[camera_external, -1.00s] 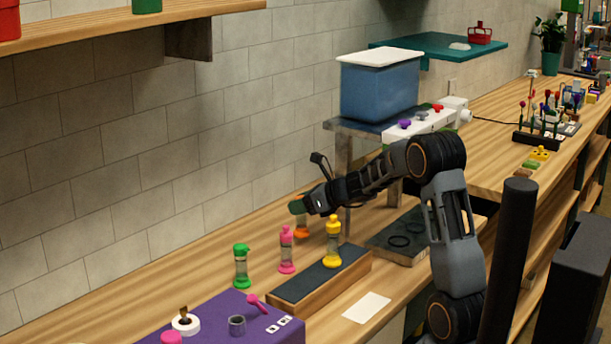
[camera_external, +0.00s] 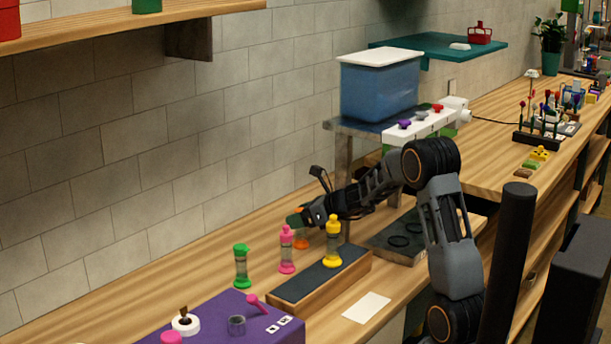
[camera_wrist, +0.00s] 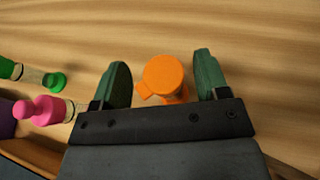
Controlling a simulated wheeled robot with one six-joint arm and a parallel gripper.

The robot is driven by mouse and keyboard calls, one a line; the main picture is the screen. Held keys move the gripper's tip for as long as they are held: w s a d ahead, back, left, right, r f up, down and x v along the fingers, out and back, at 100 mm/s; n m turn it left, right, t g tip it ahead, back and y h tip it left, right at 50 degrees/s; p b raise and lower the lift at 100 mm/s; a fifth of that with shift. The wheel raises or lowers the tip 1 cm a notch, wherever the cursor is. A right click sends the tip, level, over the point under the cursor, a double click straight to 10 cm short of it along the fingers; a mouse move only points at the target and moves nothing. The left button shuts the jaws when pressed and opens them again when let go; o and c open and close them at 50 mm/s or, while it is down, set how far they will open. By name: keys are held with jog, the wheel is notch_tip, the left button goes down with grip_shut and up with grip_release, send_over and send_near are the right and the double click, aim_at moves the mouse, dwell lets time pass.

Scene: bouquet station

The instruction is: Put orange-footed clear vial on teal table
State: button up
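The orange-footed vial (camera_wrist: 163,76) shows in the wrist view from above, its orange cap between my two green fingertips. My gripper (camera_wrist: 162,68) is open around it, with a gap visible on both sides. In the external view the vial's orange foot (camera_external: 301,243) shows on the wooden counter, behind the pink and yellow vials. My gripper (camera_external: 296,219) hides most of its body there. The teal table (camera_external: 487,49) is a raised flat top at the back right, by the wall.
Green (camera_external: 241,266), pink (camera_external: 287,252) and yellow (camera_external: 333,245) vials stand close by, the yellow one on a dark-topped wooden block (camera_external: 290,289). A metal stand (camera_external: 344,185) with a blue bin (camera_external: 380,90) rises behind my arm. A red basket (camera_external: 480,34) and a pale item sit on the teal table.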

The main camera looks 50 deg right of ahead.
jog(key=shift+r, duration=0.1)
jog(key=shift+s+r, duration=0.1)
jog(key=shift+r, duration=0.05)
jog(key=v, duration=1.1)
jog(key=shift+s, duration=0.35)
jog(key=shift+d+r, duration=0.1)
jog(key=shift+d, duration=0.05)
